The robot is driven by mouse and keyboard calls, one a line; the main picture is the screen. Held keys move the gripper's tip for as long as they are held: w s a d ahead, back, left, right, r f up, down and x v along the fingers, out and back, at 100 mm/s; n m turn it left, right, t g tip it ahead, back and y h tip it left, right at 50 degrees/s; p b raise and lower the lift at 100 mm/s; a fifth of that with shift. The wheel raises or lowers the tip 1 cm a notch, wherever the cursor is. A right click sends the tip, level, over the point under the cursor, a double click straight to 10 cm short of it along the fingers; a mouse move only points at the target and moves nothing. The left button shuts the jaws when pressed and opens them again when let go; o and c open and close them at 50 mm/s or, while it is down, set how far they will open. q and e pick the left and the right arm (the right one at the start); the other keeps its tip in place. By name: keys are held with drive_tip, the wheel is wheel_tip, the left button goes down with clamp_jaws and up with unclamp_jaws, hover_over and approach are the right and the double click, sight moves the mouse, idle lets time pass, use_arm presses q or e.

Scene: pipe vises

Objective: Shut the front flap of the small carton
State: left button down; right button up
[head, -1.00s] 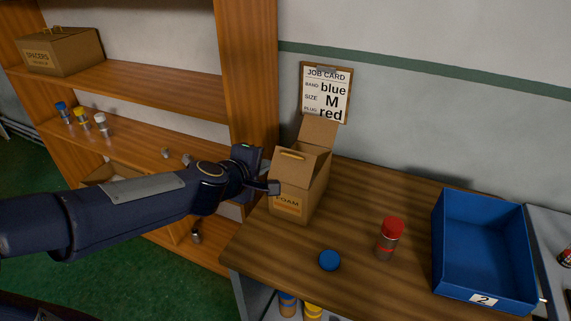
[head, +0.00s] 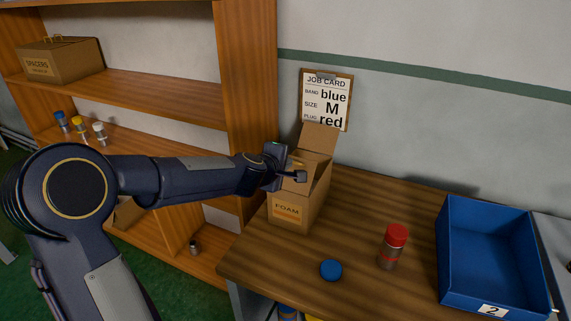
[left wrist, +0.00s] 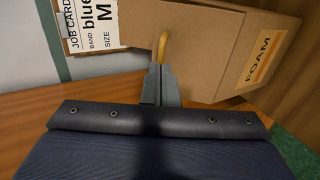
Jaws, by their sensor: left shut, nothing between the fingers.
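The small carton (head: 287,210), marked FOAM, stands on the wooden table with its back flap (head: 319,137) raised. Its front flap (head: 297,161), with a tan strip, is partly hidden behind my left gripper (head: 300,176). In the left wrist view the flap (left wrist: 210,50) is a brown panel beside the FOAM-labelled wall, and the tan strip (left wrist: 165,46) lies just beyond my fingertips (left wrist: 160,70). My left gripper is shut and empty, at the carton's top front. I cannot tell whether it touches the flap, or the flap's exact angle. My right gripper is out of view.
A red-capped jar (head: 392,247) and a blue disc (head: 331,270) stand right of the carton. A blue bin (head: 490,265) is farther right. A job card (head: 326,100) hangs on the wall behind. A wooden shelf (head: 247,90) rises at the left.

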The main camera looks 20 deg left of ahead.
sight(295, 159)
use_arm(q)
drive_tip(key=shift+w, duration=0.2)
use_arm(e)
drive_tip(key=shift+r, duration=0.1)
use_arm(q)
drive_tip(key=shift+w+d+p, duration=0.15)
drive_tip(key=shift+w+p, duration=0.3)
drive_tip(key=shift+w, duration=0.65)
drive_tip(key=shift+x, duration=1.95)
drive_tip(key=shift+b+x, duration=0.8)
drive_tip(key=shift+x, duration=0.35)
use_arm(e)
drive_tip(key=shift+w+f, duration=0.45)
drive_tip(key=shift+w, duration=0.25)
use_arm(q)
drive_tip(key=shift+f, duration=0.25)
drive_tip(key=shift+s, duration=0.15)
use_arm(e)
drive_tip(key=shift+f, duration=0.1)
